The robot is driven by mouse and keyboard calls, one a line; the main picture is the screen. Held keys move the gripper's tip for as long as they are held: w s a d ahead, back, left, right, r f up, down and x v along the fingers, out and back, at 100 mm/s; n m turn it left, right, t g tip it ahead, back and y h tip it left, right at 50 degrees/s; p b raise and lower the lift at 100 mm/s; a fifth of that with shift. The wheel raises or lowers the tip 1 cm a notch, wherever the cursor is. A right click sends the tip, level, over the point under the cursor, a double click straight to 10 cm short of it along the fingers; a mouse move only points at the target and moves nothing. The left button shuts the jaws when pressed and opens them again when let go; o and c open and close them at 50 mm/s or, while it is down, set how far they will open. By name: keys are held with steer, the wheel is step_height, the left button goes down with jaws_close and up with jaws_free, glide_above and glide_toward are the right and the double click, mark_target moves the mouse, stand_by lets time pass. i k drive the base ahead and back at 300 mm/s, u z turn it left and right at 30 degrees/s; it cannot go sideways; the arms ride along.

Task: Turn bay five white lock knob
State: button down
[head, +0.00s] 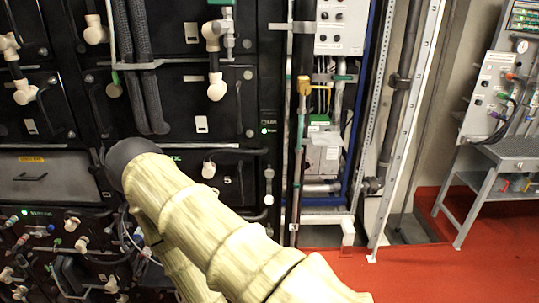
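Black battery cabinets (225,108) fill the left half of the head view, with several white knobs and elbow-shaped fittings. One white knob (208,169) is on a black panel just above my arm, with a small white mark to its right that I cannot read for sure. Other white fittings (216,87) sit higher up, and more knobs (72,223) are at lower left. I cannot tell which one belongs to bay five. My beige arm crosses the lower middle in front of the cabinets and hides part of them. My gripper does not show.
Two thick black corrugated hoses (147,70) hang down the cabinet front. An open blue-framed electrical cabinet (362,100) with wires stands right of centre. A grey bench (510,155) stands at far right. Red floor (420,270) is clear at lower right.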

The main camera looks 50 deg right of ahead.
mark_target(268, 200)
steer(key=u, duration=0.8)
steer(key=k, duration=0.1)
steer(key=z, duration=1.15)
steer(key=i, duration=0.35)
steer(key=z, duration=0.75)
